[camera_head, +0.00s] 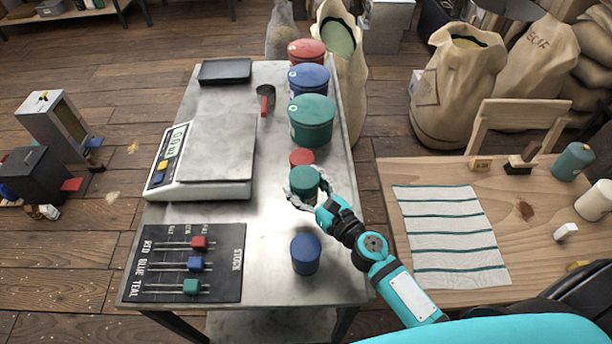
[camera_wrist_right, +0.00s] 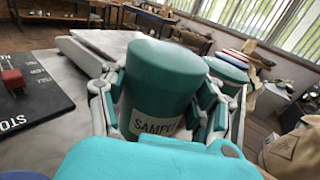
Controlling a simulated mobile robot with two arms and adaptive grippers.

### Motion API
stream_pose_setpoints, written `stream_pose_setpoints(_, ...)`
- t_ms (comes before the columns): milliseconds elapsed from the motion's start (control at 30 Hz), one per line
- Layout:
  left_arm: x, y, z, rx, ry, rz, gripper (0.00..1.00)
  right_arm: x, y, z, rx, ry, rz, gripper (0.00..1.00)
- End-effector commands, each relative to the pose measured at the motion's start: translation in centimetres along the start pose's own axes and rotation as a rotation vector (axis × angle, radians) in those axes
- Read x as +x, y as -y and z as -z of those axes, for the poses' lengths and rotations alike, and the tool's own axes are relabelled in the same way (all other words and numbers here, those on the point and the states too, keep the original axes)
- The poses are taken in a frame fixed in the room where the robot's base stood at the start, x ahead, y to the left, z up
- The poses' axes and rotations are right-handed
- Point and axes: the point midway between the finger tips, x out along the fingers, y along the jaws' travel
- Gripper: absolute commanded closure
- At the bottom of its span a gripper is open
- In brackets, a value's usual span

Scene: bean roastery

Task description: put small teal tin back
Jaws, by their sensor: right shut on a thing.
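My right gripper (camera_head: 305,187) is shut on the small teal tin (camera_head: 303,179) above the metal table's right side. In the right wrist view the small teal tin (camera_wrist_right: 158,82) stands upright between the fingers of my right gripper (camera_wrist_right: 160,105), its "SAMPLE" label partly covered. Whether the tin touches the table is hidden. A small red tin (camera_head: 301,157) is just behind it, and a small blue tin (camera_head: 306,254) stands nearer the front. Large red (camera_head: 307,52), blue (camera_head: 309,80) and teal (camera_head: 312,120) tins line the table's right edge farther back. My left gripper is not in view.
A scale (camera_head: 215,150) and a black stock board (camera_head: 188,262) with red, blue and teal sliders take up the table's left. A scoop (camera_head: 265,97) and a black tray (camera_head: 225,71) lie farther back. A wooden table with a striped cloth (camera_head: 450,235) stands at right. Bare metal (camera_head: 270,225) shows between the board and the blue tin.

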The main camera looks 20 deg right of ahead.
Motion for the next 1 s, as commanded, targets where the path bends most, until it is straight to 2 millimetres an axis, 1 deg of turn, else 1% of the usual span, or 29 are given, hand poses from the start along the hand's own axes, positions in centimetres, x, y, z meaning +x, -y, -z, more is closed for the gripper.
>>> stream_pose_setpoints(67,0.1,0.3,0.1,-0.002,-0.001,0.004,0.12,0.3,0.0,0.2,0.005,-0.001,-0.007,0.77)
stream_pose_setpoints(267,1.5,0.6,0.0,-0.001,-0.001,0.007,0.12,0.3,0.0,1.6,0.004,-0.001,-0.008,0.77)
stream_pose_setpoints(600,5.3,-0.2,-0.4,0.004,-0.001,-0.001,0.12,0.3,0.1,5.5,0.003,-0.001,-0.007,0.77)
stream_pose_setpoints(700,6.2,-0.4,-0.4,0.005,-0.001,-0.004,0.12,0.4,0.1,6.3,0.003,-0.001,-0.007,0.77)
stream_pose_setpoints(833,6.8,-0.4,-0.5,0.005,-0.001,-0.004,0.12,0.4,0.1,6.9,0.002,-0.001,-0.007,0.77)
stream_pose_setpoints(1000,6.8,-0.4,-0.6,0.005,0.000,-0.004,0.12,0.4,0.1,6.9,0.002,-0.001,-0.007,0.77)
